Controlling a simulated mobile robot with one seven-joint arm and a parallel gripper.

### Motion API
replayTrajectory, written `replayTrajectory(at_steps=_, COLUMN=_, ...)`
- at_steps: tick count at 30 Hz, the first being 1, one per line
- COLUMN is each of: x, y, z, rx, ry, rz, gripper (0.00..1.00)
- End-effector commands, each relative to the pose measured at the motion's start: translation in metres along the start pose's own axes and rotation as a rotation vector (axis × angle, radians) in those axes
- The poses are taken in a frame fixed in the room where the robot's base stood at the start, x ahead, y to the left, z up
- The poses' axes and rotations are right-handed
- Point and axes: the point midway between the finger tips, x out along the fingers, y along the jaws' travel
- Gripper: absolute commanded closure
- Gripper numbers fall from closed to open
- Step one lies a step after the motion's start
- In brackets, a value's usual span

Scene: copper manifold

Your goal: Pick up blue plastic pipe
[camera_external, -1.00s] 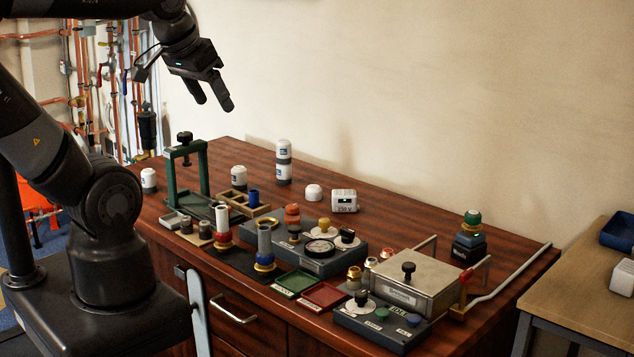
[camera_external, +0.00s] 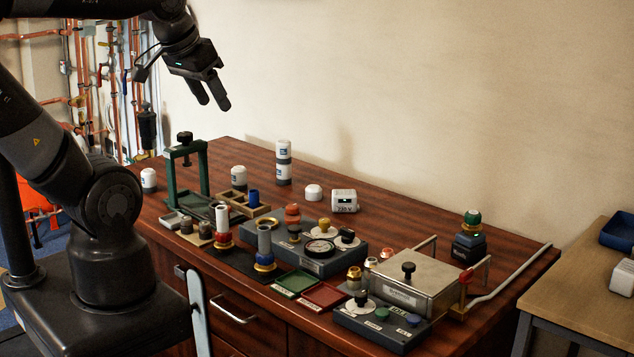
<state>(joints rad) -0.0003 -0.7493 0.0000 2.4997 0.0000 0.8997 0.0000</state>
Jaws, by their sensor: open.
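A short dark blue cylinder (camera_external: 253,197), which looks like the blue plastic pipe, stands upright in the right part of a small wooden tray (camera_external: 262,210) on the bench. My gripper (camera_external: 215,105) is open and empty. It hangs in the air well above the back left of the bench, fingers pointing down and slightly right, apart from every object.
A green clamp frame (camera_external: 188,170) stands left of the wooden tray. A white tube with a red base (camera_external: 222,224) stands in front. White-capped canisters (camera_external: 284,162) stand behind. A gauge box (camera_external: 312,258) and a metal box (camera_external: 407,287) fill the right side.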

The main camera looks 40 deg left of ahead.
Motion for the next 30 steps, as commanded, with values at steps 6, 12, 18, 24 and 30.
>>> replayTrajectory(at_steps=6, x=0.013, y=-0.009, z=-0.023, rx=-0.024, ry=-0.018, rz=-0.017, gripper=0.51)
replayTrajectory(at_steps=12, x=0.048, y=-0.032, z=-0.066, rx=-0.074, ry=-0.050, rz=-0.048, gripper=0.51)
replayTrajectory(at_steps=18, x=0.093, y=-0.063, z=-0.104, rx=-0.124, ry=-0.078, rz=-0.075, gripper=0.51)
replayTrajectory(at_steps=24, x=0.147, y=-0.101, z=-0.131, rx=-0.175, ry=-0.107, rz=-0.098, gripper=0.51)
replayTrajectory(at_steps=30, x=0.208, y=-0.145, z=-0.146, rx=-0.231, ry=-0.135, rz=-0.118, gripper=0.51)
